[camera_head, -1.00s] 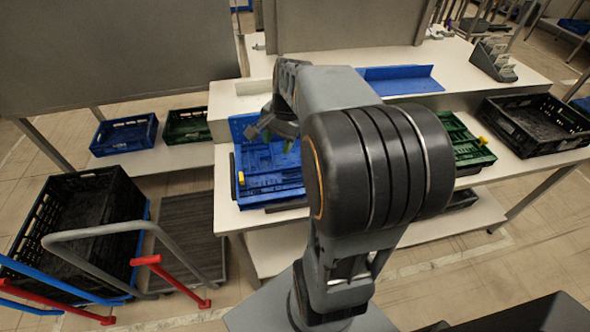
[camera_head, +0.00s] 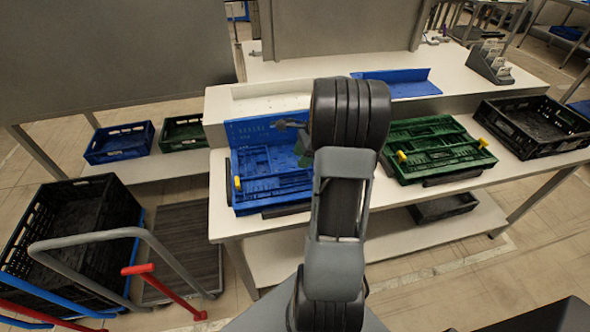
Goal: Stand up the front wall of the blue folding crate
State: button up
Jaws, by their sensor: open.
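The blue folding crate (camera_head: 240,203) lies on the white table, left of my arm. Its back wall (camera_head: 255,130) stands upright, and the other walls appear folded down flat over the base. The front wall (camera_head: 285,188) lies low along the near side, with a yellow latch (camera_head: 238,183) at the left edge. My gripper (camera_head: 283,125) is by the upper part of the back wall, partly hidden behind my black arm joint. It is open and appears empty. Whether it touches the wall cannot be told. My arm hides the crate's right end.
A green folded crate (camera_head: 435,150) lies right of my arm, with a black crate (camera_head: 535,122) beyond it. A blue panel (camera_head: 398,82) sits on the raised shelf behind. A trolley with a black crate (camera_head: 70,225) stands at the left. The table strip before the blue crate is narrow.

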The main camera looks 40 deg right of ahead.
aim_at(294, 172)
jog(key=shift+x, duration=3.05)
grip_shut()
